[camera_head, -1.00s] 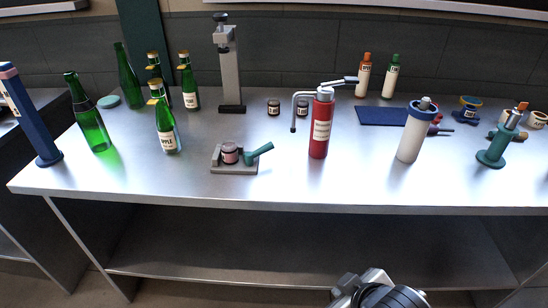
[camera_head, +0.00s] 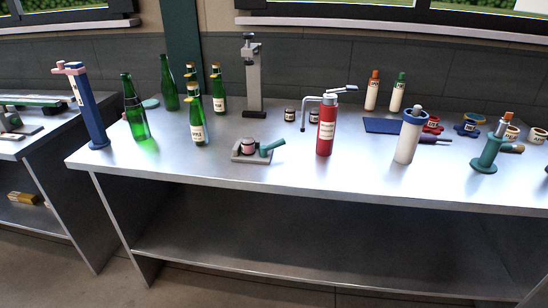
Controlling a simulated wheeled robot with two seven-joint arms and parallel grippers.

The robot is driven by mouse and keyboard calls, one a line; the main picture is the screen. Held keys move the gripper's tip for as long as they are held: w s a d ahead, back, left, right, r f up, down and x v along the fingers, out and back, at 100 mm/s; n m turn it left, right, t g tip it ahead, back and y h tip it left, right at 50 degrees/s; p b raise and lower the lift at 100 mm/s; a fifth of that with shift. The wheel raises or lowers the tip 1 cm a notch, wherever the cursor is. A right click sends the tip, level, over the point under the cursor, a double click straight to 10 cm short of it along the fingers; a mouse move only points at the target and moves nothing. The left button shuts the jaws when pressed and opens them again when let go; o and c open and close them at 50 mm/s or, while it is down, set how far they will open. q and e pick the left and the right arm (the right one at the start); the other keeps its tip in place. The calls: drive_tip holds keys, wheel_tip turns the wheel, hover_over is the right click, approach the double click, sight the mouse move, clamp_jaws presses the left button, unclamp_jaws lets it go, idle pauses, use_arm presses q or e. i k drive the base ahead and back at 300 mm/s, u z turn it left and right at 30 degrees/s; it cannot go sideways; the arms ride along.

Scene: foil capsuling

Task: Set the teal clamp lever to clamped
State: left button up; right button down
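The teal clamp lever (camera_head: 271,147) sits on a small grey clamp base (camera_head: 238,156) near the front edge of the steel table. The lever sticks out to the right and slants slightly up, away from a small dark-pink jar (camera_head: 248,146) with a label that sits in the base. I cannot tell whether the lever presses on the jar. Neither of my grippers is in view.
Several green bottles (camera_head: 196,120) stand left of the clamp, and a grey column stand (camera_head: 252,80) behind it. A red cylinder with a spout (camera_head: 326,130) stands to its right. The front edge of the steel table (camera_head: 300,187) is clear before the clamp.

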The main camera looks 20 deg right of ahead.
sight(263, 150)
drive_tip(key=u, duration=1.25)
drive_tip(key=i, duration=0.95)
drive_tip(key=z, duration=0.9)
